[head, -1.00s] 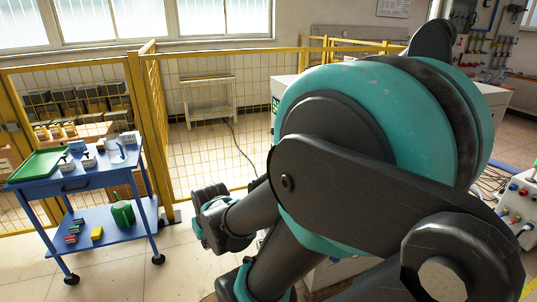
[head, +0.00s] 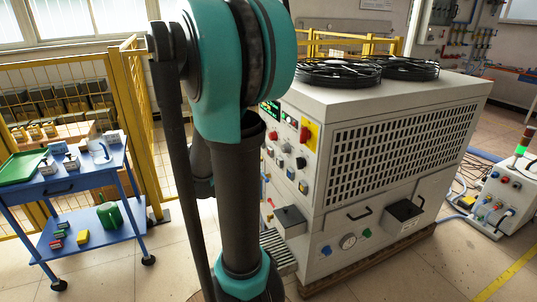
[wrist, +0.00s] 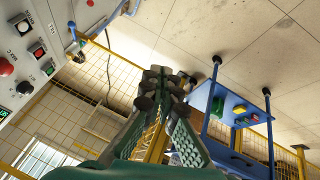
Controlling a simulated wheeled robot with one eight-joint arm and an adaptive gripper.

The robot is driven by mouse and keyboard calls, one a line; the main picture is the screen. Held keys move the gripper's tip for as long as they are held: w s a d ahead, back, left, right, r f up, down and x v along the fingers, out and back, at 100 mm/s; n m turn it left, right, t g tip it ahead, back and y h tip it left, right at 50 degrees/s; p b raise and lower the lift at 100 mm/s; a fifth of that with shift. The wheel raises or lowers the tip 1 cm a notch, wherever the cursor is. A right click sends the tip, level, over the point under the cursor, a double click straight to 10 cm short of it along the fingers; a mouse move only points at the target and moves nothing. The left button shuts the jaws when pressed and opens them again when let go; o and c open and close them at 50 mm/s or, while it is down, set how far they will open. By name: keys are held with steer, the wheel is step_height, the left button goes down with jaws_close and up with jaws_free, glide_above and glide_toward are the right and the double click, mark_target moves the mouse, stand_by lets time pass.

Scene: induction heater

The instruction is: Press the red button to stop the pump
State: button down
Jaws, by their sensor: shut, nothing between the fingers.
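The machine's control panel (head: 288,150) is on the left end of a large white cabinet in the head view, partly behind my arm. A red knob (head: 304,135) sits on a yellow plate there, among several other buttons. In the wrist view, the panel (wrist: 35,35) fills the upper left corner. A round red button (wrist: 6,67) shows there at the left edge, near a small green display. Which of these red controls stops the pump is not clear. My gripper (wrist: 163,88) is shut and empty in the wrist view, apart from the panel. In the head view my arm hides its fingertips.
A blue cart (head: 75,180) with a green tray stands at the left, before yellow mesh fencing (head: 75,92). A smaller white unit (head: 505,195) with red buttons stands at the right. Floor is clear in front.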

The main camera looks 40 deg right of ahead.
steer(key=w+d+f+h, duration=0.2)
steer(key=w+d+h, duration=0.3)
steer(key=w+d, duration=1.3)
steer(key=w+d+f+n+h, duration=0.1)
steer(key=w+d+f, duration=0.3)
steer(key=d, duration=0.4)
steer(key=w+d+f+h, duration=0.2)
steer(key=w+d+f, duration=0.2)
steer(key=d, duration=0.4)
steer(key=shift+d+n, duration=0.25)
steer(key=shift+n, duration=0.15)
steer(key=shift+d, duration=0.1)
steer(key=s+d, duration=0.2)
steer(key=d, duration=0.6)
steer(key=shift+d, duration=0.2)
steer(key=shift+d, duration=0.1)
steer(key=shift+d, duration=0.3)
